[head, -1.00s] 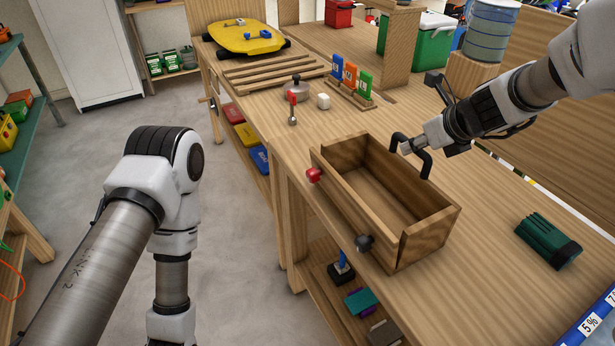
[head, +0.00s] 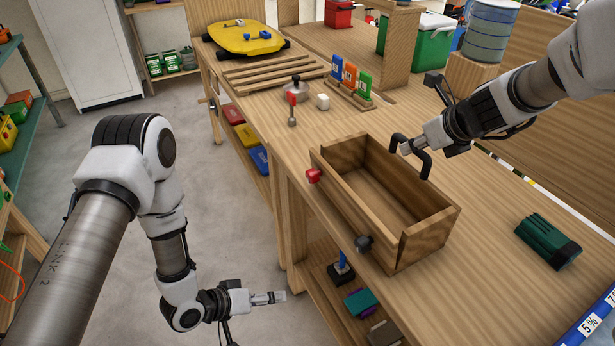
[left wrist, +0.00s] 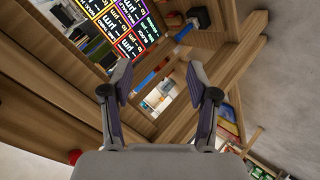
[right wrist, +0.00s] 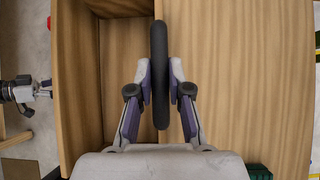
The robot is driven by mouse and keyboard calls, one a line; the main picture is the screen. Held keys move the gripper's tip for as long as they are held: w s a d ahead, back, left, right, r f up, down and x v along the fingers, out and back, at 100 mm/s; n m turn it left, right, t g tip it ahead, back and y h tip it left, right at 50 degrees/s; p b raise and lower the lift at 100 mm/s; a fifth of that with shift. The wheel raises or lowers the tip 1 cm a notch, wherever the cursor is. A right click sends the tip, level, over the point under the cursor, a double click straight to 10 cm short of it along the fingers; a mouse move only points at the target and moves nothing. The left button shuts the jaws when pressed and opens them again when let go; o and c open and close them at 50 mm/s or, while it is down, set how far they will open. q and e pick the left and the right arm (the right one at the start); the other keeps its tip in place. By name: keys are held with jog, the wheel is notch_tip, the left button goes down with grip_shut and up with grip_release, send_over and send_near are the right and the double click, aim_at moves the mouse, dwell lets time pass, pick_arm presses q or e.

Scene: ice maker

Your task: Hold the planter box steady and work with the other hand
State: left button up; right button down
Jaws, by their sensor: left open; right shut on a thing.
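The planter box (head: 425,238) is an open wooden trough, empty, standing at the front edge of the workbench. A black handle (head: 424,160) rises at its right long side. My right gripper (head: 404,147) is shut on this handle; the right wrist view shows the black bar (right wrist: 160,70) between its fingers. A red knob (head: 313,175) and a dark grey knob (head: 364,243) show on the box's front side. My left gripper (head: 280,297) is open and empty, low beside the bench front and apart from the box. The left wrist view shows its spread fingers (left wrist: 162,85).
A green glove-like item (head: 547,240) lies on the bench at right. A shelf under the bench holds small items (head: 360,301). Open floor lies left.

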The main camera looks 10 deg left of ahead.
pick_arm(q)
jog(key=w+r+m+t+h, duration=0.1)
jog(key=w+r+m+h, duration=0.3)
jog(key=w+r, duration=0.6)
jog(key=m+t+h, duration=0.1)
jog(key=m+h, duration=0.1)
jog(key=h, duration=0.2)
send_near(308, 177)
jog(key=x, duration=0.9)
jog(key=shift+f, duration=0.15)
jog(key=shift+w+d, duration=0.3)
jog(key=shift+d, duration=0.15)
grip_shut()
